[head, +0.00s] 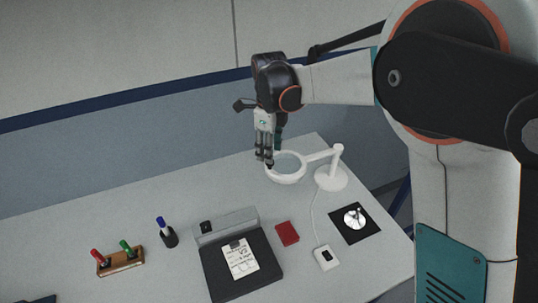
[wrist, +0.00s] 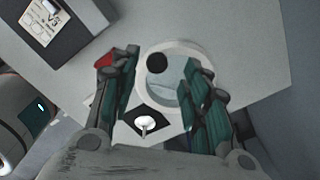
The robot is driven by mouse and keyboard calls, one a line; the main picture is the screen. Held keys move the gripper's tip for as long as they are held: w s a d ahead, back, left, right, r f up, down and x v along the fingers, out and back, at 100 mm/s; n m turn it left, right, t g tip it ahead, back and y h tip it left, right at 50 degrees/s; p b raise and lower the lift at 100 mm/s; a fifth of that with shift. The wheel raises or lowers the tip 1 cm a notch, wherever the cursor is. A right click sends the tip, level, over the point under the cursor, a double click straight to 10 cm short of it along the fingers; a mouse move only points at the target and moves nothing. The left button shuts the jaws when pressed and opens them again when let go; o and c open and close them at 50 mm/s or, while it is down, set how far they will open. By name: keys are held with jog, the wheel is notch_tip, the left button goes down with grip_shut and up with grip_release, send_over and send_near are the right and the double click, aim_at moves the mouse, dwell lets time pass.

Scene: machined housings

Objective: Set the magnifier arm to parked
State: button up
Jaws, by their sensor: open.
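The magnifier is white, with a round ring lens (head: 301,174), a short arm (head: 319,155) and a post on a round base (head: 331,180) near the table's right side. The ring also shows in the wrist view (wrist: 204,57), with a dark round knob (wrist: 157,63) on its rim. My gripper (head: 268,162) is above the ring's left end, fingers pointing down. In the wrist view its fingers are apart, one on each side of the knob, with nothing held. I cannot tell whether a finger touches the ring.
A red block (head: 287,233), a white switch box (head: 326,257) on a cable and a black mat (head: 338,231) with a metal part lie in front. A dark scale-like unit (head: 215,272) with a note, a blue marker (head: 161,226) and a marker rack (head: 133,263) stand left. The back-left table is clear.

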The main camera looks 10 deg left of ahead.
notch_tip(320, 180, up, 8)
jog(key=shift+r, duration=0.25)
